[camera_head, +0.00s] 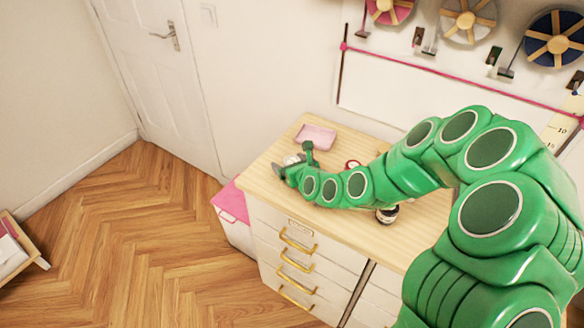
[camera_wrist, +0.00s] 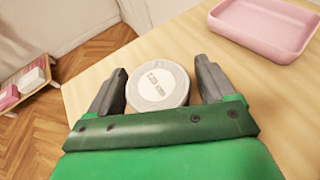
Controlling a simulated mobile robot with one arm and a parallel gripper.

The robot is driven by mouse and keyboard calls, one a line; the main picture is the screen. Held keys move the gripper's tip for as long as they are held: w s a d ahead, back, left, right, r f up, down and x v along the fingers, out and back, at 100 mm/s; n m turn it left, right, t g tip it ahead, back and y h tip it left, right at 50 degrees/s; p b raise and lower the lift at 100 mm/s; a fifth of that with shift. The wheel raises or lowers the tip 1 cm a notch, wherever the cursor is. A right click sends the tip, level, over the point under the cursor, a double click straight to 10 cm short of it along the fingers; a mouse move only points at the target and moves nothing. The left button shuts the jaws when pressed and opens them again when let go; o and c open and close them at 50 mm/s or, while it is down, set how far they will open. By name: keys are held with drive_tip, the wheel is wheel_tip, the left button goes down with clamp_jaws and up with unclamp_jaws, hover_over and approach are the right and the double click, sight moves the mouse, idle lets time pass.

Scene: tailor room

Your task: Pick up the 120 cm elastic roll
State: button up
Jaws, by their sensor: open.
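The elastic roll (camera_wrist: 157,83) is a pale grey-white round roll with printing on its top that looks like "120 cm". It lies on the wooden cabinet top between the two dark fingers of my gripper (camera_wrist: 160,88) in the wrist view. The fingers are open, one on each side, with a gap visible at the right and a narrower one at the left. In the head view my gripper (camera_head: 285,170) is at the left end of the cabinet top, and the roll is mostly hidden there by my green arm.
A pink tray (camera_wrist: 264,24) lies beyond the roll to the right; it also shows in the head view (camera_head: 316,137). A dark-and-white roll (camera_head: 387,214) stands by my arm. The wooden cabinet top (camera_head: 262,170) has its edge close to my gripper. A pink-lidded box (camera_head: 230,203) stands beside the cabinet.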

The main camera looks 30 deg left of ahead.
sight(290, 158)
drive_tip(key=c, duration=1)
drive_tip(key=shift+c, duration=0.2)
drive_tip(key=shift+r, duration=4.95)
